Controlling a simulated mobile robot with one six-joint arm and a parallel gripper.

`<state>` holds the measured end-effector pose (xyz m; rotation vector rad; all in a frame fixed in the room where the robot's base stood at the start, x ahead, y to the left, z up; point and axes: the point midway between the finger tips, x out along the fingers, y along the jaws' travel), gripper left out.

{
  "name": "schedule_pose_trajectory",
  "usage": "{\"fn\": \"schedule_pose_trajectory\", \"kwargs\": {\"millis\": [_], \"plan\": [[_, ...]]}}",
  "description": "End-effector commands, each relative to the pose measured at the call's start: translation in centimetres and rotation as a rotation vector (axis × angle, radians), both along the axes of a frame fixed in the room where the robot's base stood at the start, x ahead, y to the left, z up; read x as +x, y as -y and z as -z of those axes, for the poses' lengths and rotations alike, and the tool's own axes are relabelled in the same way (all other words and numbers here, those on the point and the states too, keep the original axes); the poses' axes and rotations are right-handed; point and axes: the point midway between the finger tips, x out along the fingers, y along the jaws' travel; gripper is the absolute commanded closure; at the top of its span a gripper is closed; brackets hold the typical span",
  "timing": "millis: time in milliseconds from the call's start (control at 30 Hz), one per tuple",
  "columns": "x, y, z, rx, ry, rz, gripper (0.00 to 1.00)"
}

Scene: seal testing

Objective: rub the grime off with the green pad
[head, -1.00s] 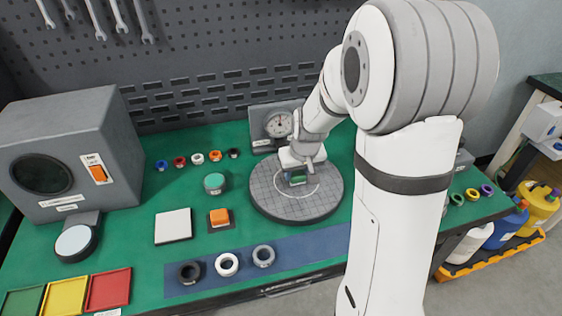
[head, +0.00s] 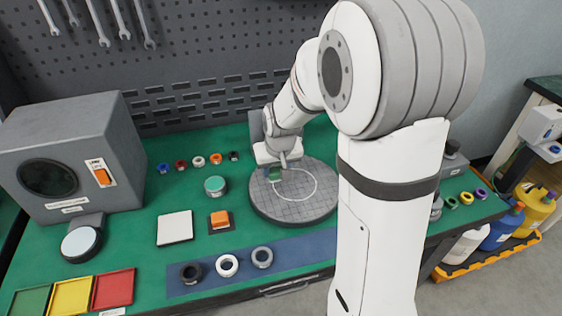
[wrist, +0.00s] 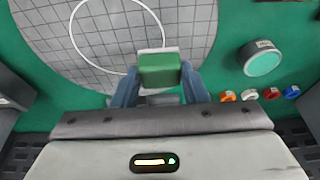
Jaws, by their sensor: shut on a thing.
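The green pad (wrist: 160,68) is a small block with a pale far edge, held between my gripper's fingers (wrist: 159,82) in the wrist view. In the head view my gripper (head: 278,166) is over the back left part of the round grey plate (head: 318,207), with the pad (head: 275,174) under it. The plate has a grid and a white circle; it also shows in the wrist view (wrist: 50,35). The pad is at the circle's edge; I cannot tell whether it touches the plate. No clear grime shows; the pad and fingers hide part of the surface.
A teal-topped round tin (head: 215,187) stands left of the plate, with an orange block (head: 220,218) in front of it. Small coloured rings (head: 198,161) line the back. Larger rings (head: 227,265) lie on the blue strip. A grey box (head: 70,155) stands far left.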

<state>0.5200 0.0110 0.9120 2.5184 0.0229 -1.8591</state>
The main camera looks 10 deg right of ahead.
Motion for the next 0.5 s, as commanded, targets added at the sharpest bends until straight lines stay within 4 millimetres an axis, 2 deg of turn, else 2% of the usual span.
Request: {"fn": "schedule_pose_trajectory", "kwargs": {"millis": [33,300,500], "plan": [[0.0,0.0,-0.9,0.0,0.002,0.001,0.82],[0.0,0.1,-3.3,0.001,0.001,0.002,0.82],[0.0,0.1,-4.1,0.0,0.001,0.002,0.82]]}}
